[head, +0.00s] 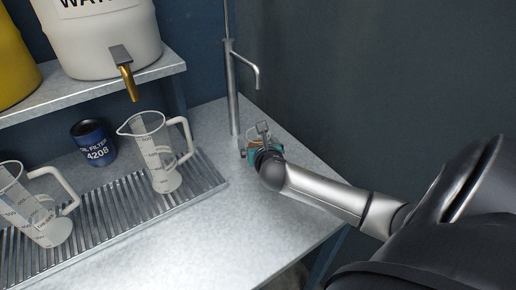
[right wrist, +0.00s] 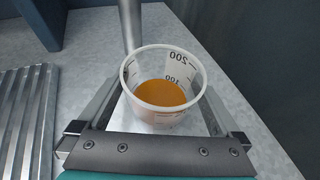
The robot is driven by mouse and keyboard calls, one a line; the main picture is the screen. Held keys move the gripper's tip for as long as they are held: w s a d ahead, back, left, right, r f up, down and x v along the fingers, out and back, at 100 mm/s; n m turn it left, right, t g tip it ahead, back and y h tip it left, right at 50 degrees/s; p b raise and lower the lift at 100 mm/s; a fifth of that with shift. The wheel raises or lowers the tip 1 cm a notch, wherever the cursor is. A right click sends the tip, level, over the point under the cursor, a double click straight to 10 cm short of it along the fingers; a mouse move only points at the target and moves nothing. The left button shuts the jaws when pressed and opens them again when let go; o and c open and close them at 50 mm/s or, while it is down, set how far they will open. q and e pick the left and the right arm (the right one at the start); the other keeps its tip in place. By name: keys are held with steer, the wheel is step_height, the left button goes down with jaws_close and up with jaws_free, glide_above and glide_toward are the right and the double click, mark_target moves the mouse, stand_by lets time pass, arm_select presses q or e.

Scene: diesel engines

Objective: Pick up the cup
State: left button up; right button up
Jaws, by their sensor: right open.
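The cup (right wrist: 164,88) is a clear measuring cup with dark graduation marks and orange-brown liquid inside. In the right wrist view it stands upright on the grey counter, between the two fingers of my right gripper (right wrist: 160,110). The fingers are apart on either side of it, and I cannot tell whether either touches it. In the head view my right gripper (head: 262,138) is at the foot of the tap and largely hides the cup. My left gripper is in neither view.
A metal tap (head: 232,90) stands right behind the cup. A blue oil filter can (head: 93,143) stands behind. The front counter (head: 225,225) is clear.

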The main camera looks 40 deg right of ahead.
steer(key=shift+w+d+f, duration=0.25)
steer(key=shift+w, duration=0.25)
steer(key=shift+c, duration=0.2)
steer(key=c, duration=1.4)
steer(key=shift+r, duration=0.2)
